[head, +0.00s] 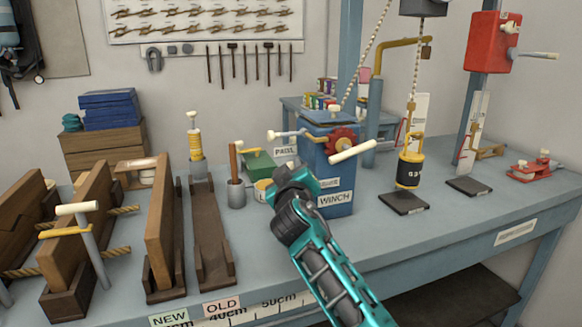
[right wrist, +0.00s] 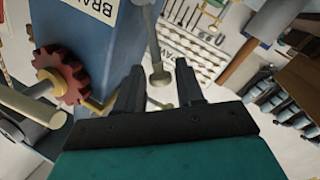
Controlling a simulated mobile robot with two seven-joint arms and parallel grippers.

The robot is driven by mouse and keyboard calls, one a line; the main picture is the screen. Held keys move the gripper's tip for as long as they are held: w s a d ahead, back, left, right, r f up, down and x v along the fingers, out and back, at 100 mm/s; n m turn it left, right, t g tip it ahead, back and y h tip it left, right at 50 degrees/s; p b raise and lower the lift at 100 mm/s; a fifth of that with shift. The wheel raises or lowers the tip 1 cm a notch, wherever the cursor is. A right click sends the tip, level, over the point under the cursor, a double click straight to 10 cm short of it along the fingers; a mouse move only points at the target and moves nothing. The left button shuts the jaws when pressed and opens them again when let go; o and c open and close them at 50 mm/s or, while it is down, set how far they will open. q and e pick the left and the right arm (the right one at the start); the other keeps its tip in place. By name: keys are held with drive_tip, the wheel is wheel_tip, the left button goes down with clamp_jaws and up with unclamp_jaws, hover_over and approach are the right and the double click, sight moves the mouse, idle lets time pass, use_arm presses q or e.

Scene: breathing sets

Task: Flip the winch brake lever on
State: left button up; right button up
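The winch (head: 340,172) is a blue box labelled "WINCH" on the bench, with a red toothed wheel (head: 342,138) and a pale crank handle (head: 352,151). A metal lever with a pale knob (head: 272,135) sticks out left from its top; it looks like the brake lever. In the right wrist view the winch's blue side (right wrist: 95,40) carries a label partly reading "BRA". There the lever's knob (right wrist: 160,78) appears between my right gripper's open fingers (right wrist: 158,88); I cannot tell its depth. In the head view this gripper (head: 290,172) is left of the winch, its fingertips unclear. My left gripper is not in view.
A green box (head: 258,164) and a grey cup with a wooden handle (head: 236,192) stand left of the winch. A black-and-yellow weight (head: 410,172) hangs by a chain to its right. Wooden stands (head: 165,235) fill the bench's left side. The front right bench top is clear.

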drive_tip(key=shift+w, duration=1.7)
clamp_jaws()
